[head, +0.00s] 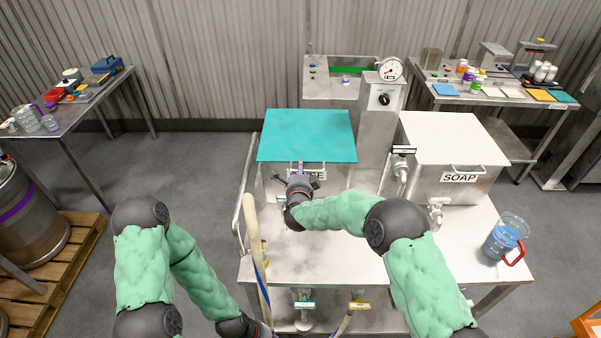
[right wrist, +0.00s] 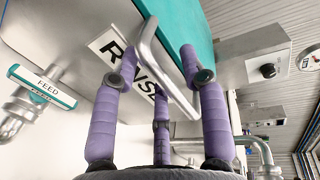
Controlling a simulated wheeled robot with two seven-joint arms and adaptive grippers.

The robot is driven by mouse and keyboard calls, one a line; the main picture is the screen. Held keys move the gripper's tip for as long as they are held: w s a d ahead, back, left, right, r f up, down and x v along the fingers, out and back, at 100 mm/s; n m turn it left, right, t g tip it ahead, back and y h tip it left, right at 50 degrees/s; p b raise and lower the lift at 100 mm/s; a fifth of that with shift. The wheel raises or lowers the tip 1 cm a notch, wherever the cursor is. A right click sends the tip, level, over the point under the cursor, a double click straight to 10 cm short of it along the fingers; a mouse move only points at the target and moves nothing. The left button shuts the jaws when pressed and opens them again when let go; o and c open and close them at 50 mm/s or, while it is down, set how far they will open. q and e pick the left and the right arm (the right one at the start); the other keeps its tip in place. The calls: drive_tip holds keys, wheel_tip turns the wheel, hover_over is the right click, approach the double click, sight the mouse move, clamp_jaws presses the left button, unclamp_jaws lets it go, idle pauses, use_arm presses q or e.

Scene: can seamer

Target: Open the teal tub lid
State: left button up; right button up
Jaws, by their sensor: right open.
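The teal tub lid (head: 307,135) lies flat and closed on the metal tub marked RINSE (head: 338,178). It also shows in the right wrist view (right wrist: 185,22). Its bent metal handle (right wrist: 165,62) projects at the front edge, by the RINSE label. My right gripper (head: 300,167) is at the front of the tub, just below the lid edge. In the right wrist view its purple fingers (right wrist: 160,72) are open, with the handle between them; contact cannot be told. My left arm ends at the bottom edge of the head view, with its fingers out of frame.
A white-topped SOAP tub (head: 450,140) stands to the right. A tap tagged FEED (right wrist: 42,87) sticks out from the RINSE tub front. A pale hose (head: 254,240) rises left of my right gripper. A jug (head: 505,238) with a red handle stands at the table's right end.

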clamp_jaws()
